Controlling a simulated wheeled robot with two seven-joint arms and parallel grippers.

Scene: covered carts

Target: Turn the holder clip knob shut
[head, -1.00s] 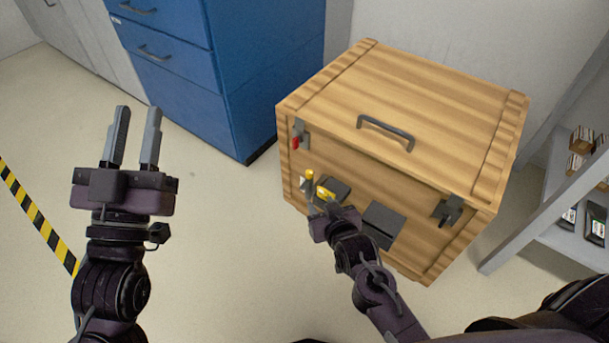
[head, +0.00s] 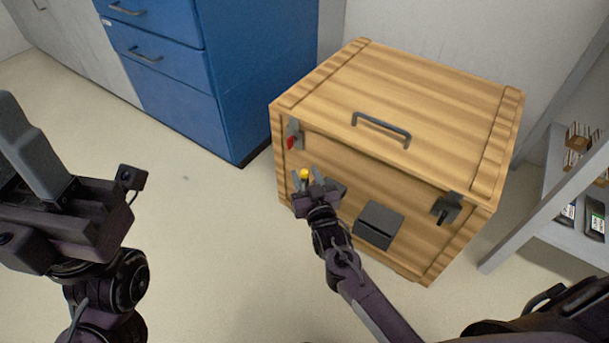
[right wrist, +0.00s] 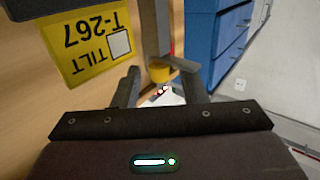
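The holder clip knob is a small yellow knob (head: 304,174) low on the left of the wooden crate's front (head: 395,186). In the right wrist view the yellow knob (right wrist: 160,72) shows between the fingertips, against a grey upright strip. My right gripper (head: 307,181) is open, with a finger on each side of the knob. Gaps show beside it, and contact cannot be made out. A white piece (right wrist: 168,97) shows below the knob, partly hidden. My left gripper (head: 30,165) is open and empty at the left edge, partly cut off.
A yellow tilt label (right wrist: 95,42) is close to my right gripper. The crate has a red-marked latch (head: 292,140), a dark latch (head: 446,208) and a dark box (head: 379,224). Blue drawers (head: 165,75) stand behind left, a shelf (head: 545,225) at right. The left floor is clear.

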